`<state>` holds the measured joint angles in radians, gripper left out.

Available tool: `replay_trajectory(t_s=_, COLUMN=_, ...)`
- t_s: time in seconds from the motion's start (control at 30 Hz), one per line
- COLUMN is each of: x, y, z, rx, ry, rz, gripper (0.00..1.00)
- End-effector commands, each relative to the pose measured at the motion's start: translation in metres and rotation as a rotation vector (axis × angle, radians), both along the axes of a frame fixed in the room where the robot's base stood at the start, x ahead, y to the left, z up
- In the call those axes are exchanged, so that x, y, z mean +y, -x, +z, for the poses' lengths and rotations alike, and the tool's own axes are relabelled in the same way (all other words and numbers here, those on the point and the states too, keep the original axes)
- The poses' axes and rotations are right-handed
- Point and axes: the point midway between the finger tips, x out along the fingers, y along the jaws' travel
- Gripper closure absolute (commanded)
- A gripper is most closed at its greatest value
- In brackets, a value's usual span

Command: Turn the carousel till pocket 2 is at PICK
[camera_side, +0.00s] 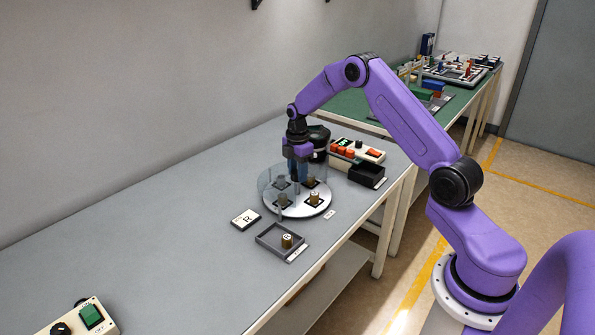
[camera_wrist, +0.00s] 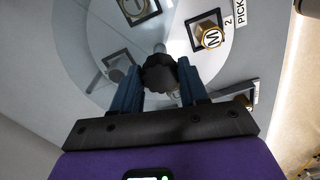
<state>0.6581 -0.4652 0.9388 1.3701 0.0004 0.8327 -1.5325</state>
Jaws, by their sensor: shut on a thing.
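The carousel, a round white disc (camera_side: 298,210) under a clear cover, stands on the grey bench, and its disc also shows in the wrist view (camera_wrist: 185,22). My gripper (camera_wrist: 160,78) is shut on the black lobed knob (camera_wrist: 160,72) at the carousel's middle. In the side view my gripper (camera_side: 298,177) points down over the disc and hides the knob. A pocket (camera_wrist: 203,31) with a brass part marked M lies beside a small "2" mark and the PICK label (camera_wrist: 240,14). Other dark-framed pockets show at the top (camera_wrist: 139,10) and lower left (camera_wrist: 116,66).
The bench's left is mostly clear.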

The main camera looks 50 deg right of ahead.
Motion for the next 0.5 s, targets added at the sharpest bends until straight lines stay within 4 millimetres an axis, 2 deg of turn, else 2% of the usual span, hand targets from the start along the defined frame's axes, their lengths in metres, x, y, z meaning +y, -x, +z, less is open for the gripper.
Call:
replay_trajectory(t_s=0.27, x=-0.0006, y=0.0006, z=0.0000, rx=0.002, ry=0.001, rz=0.008, gripper=1.00)
replay_trajectory(t_s=0.3, x=-0.0006, y=0.0006, z=0.0000, rx=0.002, ry=0.001, rz=0.008, gripper=0.53)
replay_trajectory(t_s=0.37, x=-0.0006, y=0.0005, z=0.0001, rx=0.002, ry=0.001, rz=0.007, gripper=0.34)
replay_trajectory(t_s=0.4, x=-0.0006, y=0.0005, z=0.0000, rx=0.002, ry=0.001, rz=0.007, gripper=0.31)
replay_trajectory(t_s=0.5, x=-0.0005, y=0.0004, z=0.0000, rx=0.001, ry=0.001, rz=0.007, gripper=0.31)
